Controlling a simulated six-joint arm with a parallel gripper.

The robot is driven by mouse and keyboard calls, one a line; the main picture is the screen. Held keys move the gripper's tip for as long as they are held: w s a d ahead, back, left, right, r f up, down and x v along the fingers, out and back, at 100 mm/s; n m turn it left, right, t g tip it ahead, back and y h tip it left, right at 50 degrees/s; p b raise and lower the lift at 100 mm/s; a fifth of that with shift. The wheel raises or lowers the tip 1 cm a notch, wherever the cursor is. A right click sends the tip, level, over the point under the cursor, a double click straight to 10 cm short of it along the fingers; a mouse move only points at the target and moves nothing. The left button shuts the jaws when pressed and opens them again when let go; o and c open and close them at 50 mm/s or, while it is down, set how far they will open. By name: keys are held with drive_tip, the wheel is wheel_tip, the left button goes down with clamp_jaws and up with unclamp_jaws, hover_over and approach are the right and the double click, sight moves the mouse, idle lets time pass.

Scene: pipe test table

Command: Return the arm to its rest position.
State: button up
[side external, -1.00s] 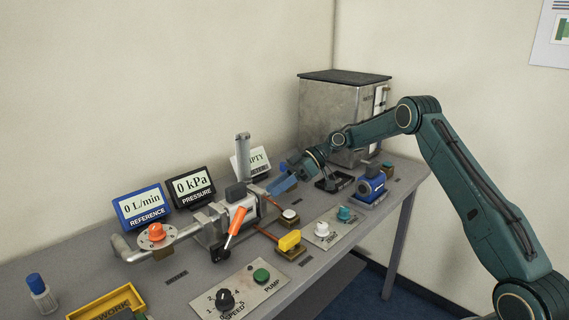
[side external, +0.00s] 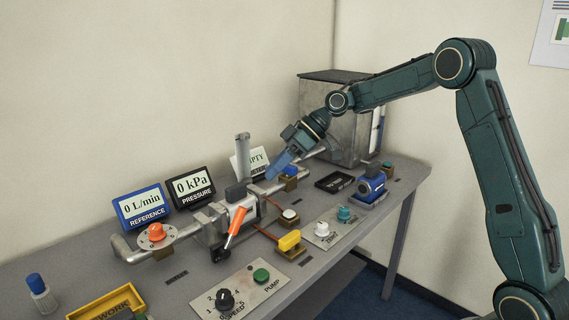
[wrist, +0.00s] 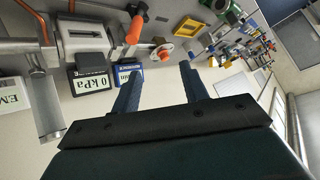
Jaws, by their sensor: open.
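My gripper (side external: 274,176) is raised above the back half of the table in the side external view, in front of the steel tank. Its blue fingers point down and to the left, close to the sign reading "EMPTY" (side external: 260,160). In the wrist view the two fingers of my gripper (wrist: 161,70) stand apart with nothing between them. The gripper is open and empty. From this angle I cannot tell how far the fingertips are from the pipe behind them.
The steel tank (side external: 328,104) stands at the back. The pipe rig with an orange-handled valve (side external: 236,226), the reference display (side external: 141,207) and the pressure display (side external: 190,186) fill the left. A blue device (side external: 370,186) and a black tray (side external: 334,182) lie right of the gripper.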

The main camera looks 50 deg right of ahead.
drive_tip(key=s+a+r+m+h, duration=0.15)
drive_tip(key=s+r, duration=0.25)
drive_tip(key=s, duration=0.4)
drive_tip(key=s+a+r+m+h, duration=0.1)
drive_tip(key=s+r+m+h, duration=0.15)
drive_tip(key=s, duration=0.55)
drive_tip(key=s+d+f+m+h, duration=0.1)
drive_tip(key=s+m+h, duration=0.1)
drive_tip(key=s, duration=0.7)
drive_tip(key=s+d+f+m+t+h, duration=0.1)
drive_tip(key=s+d+f+m+h, duration=0.1)
drive_tip(key=s, duration=0.7)
drive_tip(key=shift+s+d, duration=0.2)
drive_tip(key=shift+s, duration=0.05)
drive_tip(key=shift+o, duration=0.2)
drive_tip(key=shift+w, duration=0.1)
